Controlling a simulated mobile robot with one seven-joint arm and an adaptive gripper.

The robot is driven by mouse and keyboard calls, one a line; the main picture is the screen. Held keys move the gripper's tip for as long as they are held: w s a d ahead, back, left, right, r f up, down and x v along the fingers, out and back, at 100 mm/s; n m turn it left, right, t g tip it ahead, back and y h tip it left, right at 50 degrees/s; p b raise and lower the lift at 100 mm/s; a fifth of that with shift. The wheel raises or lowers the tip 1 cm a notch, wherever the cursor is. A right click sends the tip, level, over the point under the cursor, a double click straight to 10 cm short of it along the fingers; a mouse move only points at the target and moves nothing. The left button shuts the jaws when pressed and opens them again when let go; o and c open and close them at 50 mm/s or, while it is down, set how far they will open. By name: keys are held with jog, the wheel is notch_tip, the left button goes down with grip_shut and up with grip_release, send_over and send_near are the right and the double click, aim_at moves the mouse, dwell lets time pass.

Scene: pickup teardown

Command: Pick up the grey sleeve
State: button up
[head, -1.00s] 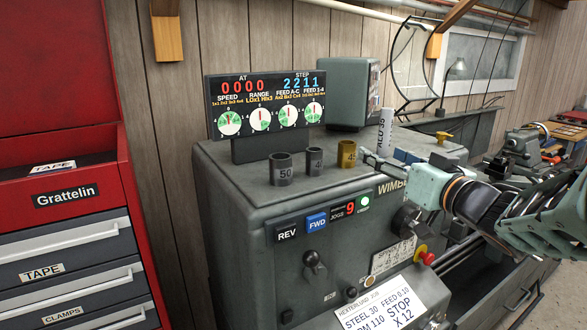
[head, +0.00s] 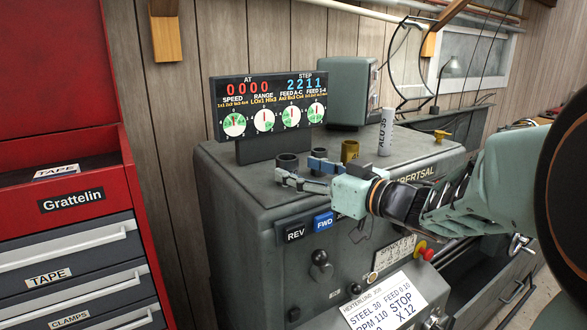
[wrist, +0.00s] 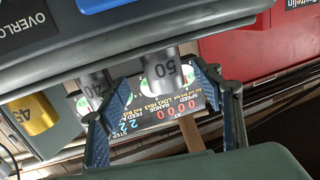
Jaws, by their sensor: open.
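A dark grey sleeve marked 50 (head: 287,162) stands upright on top of the grey lathe headstock. A second, smaller grey sleeve (head: 319,154) stands to its right, partly hidden by my gripper. My gripper (head: 296,169) is open and empty, its fingers reaching left over the headstock. In the wrist view, which is upside down, the 50 sleeve (wrist: 162,70) appears between the open fingertips (wrist: 160,78). The smaller grey sleeve (wrist: 95,84) is just outside the left finger. Whether either finger touches a sleeve cannot be told.
A gold sleeve (head: 350,150) marked 45 stands right of the grey ones; it also shows in the wrist view (wrist: 33,114). A readout panel (head: 268,105) rises behind them. A white ALU 35 cylinder (head: 386,132) stands farther right. A red cabinet (head: 65,150) is at left.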

aim_at(296, 170)
jog(key=x, duration=0.4)
jog(key=shift+s+a+f+p, duration=0.1)
jog(key=shift+a+p, duration=0.1)
jog(key=shift+p, duration=0.1)
jog(key=c, duration=1.6)
